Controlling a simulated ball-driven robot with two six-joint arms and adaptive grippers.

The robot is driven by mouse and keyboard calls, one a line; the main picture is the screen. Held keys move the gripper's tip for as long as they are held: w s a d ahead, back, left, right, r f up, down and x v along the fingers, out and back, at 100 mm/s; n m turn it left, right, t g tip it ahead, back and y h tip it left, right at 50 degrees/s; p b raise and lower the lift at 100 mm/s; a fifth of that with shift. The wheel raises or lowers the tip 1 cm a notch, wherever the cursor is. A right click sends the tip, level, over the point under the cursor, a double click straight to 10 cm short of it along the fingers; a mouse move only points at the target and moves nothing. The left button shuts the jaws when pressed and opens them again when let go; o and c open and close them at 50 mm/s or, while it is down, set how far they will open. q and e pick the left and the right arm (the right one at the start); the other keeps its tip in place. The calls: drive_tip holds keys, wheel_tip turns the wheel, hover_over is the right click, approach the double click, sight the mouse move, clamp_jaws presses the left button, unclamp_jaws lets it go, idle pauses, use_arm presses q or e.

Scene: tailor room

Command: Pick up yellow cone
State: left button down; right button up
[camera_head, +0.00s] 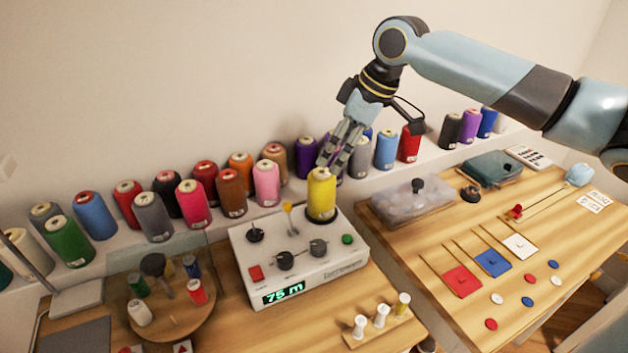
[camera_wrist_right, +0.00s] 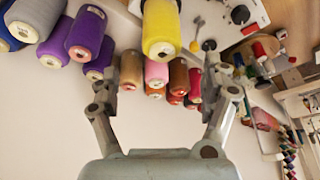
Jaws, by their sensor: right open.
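The yellow cone (camera_head: 321,196) stands upright at the back right of the white control box in the head view. In the right wrist view the yellow cone (camera_wrist_right: 161,30) shows at the top, ahead of the fingers and between their lines. My right gripper (camera_head: 330,160) comes down from above and is just over the top of the cone in the head view. Its fingers in the right wrist view (camera_wrist_right: 172,78) are spread apart with nothing held between them. I cannot tell whether they touch the cone. My left gripper is not in view.
The white control box (camera_head: 300,265) has knobs and a display reading 75 m. Thread cones in many colours, such as a pink one (camera_head: 266,183), line the back shelf close behind.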

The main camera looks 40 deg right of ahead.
sight(323, 174)
drive_tip(key=x, duration=0.3)
drive_tip(key=shift+s+a+f, duration=0.1)
drive_tip(key=shift+a+f, duration=0.05)
drive_tip(key=x, duration=0.4)
drive_tip(key=shift+w+a+f+p, duration=0.1)
drive_tip(key=shift+w+p, duration=0.2)
drive_tip(key=shift+p, duration=0.05)
drive_tip(key=shift+w+f, duration=0.15)
drive_tip(key=shift+f, duration=0.35)
drive_tip(key=c, duration=0.5)
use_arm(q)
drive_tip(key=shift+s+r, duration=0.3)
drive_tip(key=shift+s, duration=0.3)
use_arm(e)
drive_tip(key=c, duration=0.9)
